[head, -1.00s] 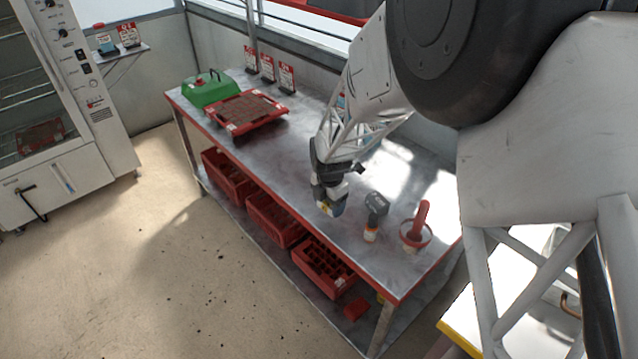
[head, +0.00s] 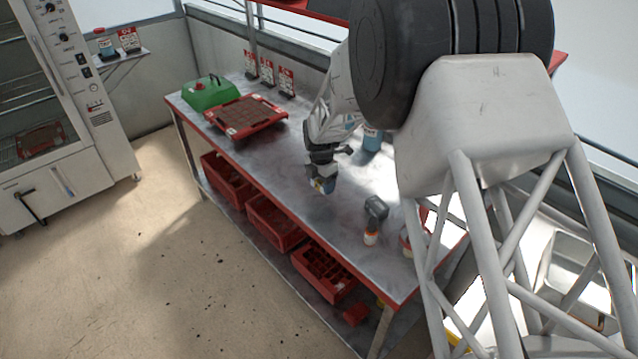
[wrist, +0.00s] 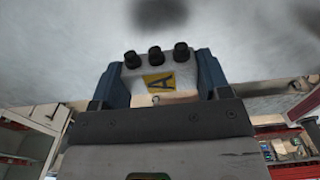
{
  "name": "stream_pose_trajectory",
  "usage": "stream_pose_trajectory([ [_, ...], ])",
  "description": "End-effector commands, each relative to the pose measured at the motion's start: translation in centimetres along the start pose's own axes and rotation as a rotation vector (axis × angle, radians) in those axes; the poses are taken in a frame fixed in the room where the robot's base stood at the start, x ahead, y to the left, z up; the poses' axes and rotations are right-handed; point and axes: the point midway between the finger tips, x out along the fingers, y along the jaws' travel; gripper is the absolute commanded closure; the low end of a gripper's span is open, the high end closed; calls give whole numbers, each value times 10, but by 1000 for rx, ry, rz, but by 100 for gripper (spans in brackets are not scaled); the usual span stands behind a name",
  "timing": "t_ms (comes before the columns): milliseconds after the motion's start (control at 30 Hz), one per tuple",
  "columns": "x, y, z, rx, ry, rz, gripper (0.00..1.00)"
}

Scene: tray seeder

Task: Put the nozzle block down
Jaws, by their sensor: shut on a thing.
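My gripper (head: 322,186) hangs over the metal bench (head: 285,185), near the middle of its length. It is shut on the nozzle block, a pale block with a yellow label marked "A" and three black knobs in the wrist view (wrist: 158,78). The two blue fingers flank the block on its left and right. In the head view the block is small and mostly covered by the gripper. I cannot tell whether it touches the bench.
A red tray with brown cells (head: 243,112) and a green box (head: 207,93) stand at the bench's left. A dark-headed tool (head: 375,212) stands to the right of the gripper. Red crates (head: 325,272) sit below. Bench surface between tray and gripper is clear.

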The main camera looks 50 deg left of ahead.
Motion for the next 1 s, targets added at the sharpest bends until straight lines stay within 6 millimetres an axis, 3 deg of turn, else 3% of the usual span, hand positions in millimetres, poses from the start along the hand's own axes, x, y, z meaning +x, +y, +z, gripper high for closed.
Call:
stream_pose_trajectory([
  [333, 3, 29, 18, 0, 0, 0, 57],
  [767, 4, 31, 20, 0, 0, 0, 57],
  [1000, 23, 31, 19, 0, 1, -1, 57],
])
